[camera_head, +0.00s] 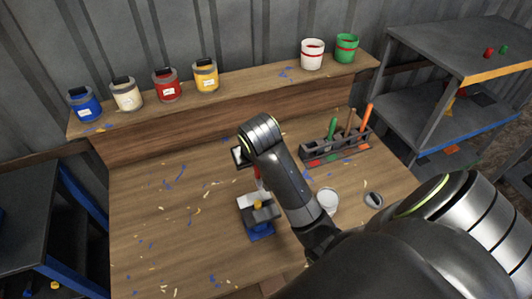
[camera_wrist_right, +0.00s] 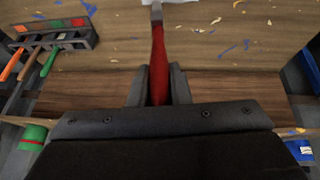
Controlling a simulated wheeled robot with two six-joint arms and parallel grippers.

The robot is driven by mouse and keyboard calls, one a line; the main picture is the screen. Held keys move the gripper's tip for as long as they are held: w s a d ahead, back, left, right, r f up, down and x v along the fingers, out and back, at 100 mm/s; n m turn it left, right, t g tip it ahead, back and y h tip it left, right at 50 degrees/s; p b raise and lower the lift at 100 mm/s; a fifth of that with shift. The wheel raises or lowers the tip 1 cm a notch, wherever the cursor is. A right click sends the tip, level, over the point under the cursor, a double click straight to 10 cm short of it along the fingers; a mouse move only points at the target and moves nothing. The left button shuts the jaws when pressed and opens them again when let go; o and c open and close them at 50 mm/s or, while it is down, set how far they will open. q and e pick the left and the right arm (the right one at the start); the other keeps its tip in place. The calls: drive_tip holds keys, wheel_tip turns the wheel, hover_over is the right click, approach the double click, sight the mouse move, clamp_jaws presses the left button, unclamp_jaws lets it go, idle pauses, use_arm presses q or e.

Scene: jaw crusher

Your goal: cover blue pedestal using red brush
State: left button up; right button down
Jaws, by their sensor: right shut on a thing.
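My right gripper (camera_head: 245,158) is shut on the red handle of the red brush (camera_head: 257,174). In the right wrist view the red brush (camera_wrist_right: 158,55) stands between the two fingers (camera_wrist_right: 155,84), with its metal collar toward the top edge. The blue pedestal (camera_head: 261,233) is on the workbench, carrying a small grey, white and yellow model (camera_head: 258,210) of a jaw crusher. The brush hangs head down just above and behind this model. Whether its bristles touch anything cannot be told. My left gripper is out of view.
A grey tool holder (camera_head: 318,157) with green, brown and orange handles stands right of my arm. An open white can (camera_head: 327,198) and a grey lid (camera_head: 373,199) are nearby. Several paint cans (camera_head: 167,88) line the back shelf. The bench's left side is clear except for paint flecks.

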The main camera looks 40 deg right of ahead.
drive_tip(key=a, duration=0.6)
drive_tip(key=shift+w, duration=0.15)
drive_tip(key=shift+f, duration=2.3)
drive_tip(key=shift+a, duration=0.1)
